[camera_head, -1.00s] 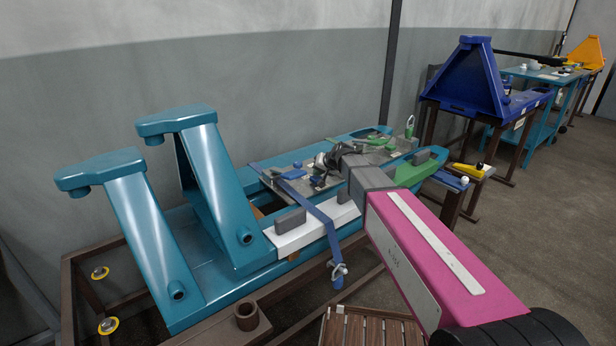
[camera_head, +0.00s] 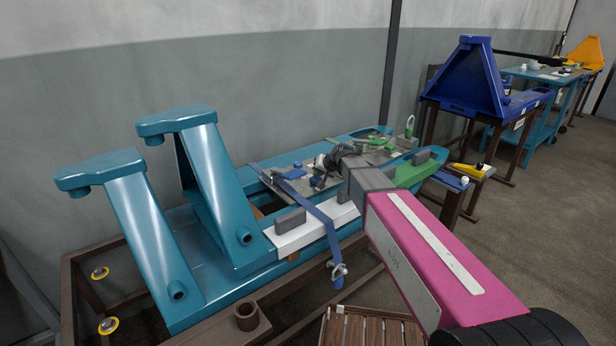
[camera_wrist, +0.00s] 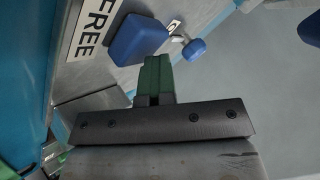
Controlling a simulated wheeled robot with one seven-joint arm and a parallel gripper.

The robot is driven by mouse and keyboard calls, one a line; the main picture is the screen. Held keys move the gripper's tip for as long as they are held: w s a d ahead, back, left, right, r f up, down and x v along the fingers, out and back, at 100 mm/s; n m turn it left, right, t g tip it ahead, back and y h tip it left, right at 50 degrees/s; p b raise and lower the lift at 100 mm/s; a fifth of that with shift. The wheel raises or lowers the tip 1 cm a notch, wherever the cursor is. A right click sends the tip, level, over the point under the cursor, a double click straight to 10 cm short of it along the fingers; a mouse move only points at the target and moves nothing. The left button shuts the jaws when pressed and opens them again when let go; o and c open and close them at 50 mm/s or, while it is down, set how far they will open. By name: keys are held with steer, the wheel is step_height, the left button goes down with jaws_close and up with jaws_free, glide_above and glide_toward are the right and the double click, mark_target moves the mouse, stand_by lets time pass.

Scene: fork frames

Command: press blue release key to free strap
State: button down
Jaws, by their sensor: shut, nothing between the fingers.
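The blue key (camera_head: 293,173) sits on the grey metal plate of the teal bench. In the wrist view a blue block (camera_wrist: 137,38) that looks like this key lies beside a white "FREE" label (camera_wrist: 92,28). My gripper (camera_wrist: 153,62) has green fingers, shut and empty, with their tips just below the block's near edge in the picture. I cannot tell whether they touch it. In the head view my dark wrist mostly hides the gripper, to the right of the key. The blue strap (camera_head: 320,219) runs across the bench and hangs over its front edge with a metal shackle (camera_head: 339,271).
A small blue knob (camera_wrist: 193,48) is beside the block. Two teal angled posts (camera_head: 215,190) rise at the left. A white block (camera_head: 310,228) with grey pads, green parts (camera_head: 416,171) and a yellow-topped stand (camera_head: 470,170) are near. A wooden slatted crate (camera_head: 370,328) stands in front.

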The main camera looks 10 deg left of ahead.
steer(key=shift+r, duration=3.25)
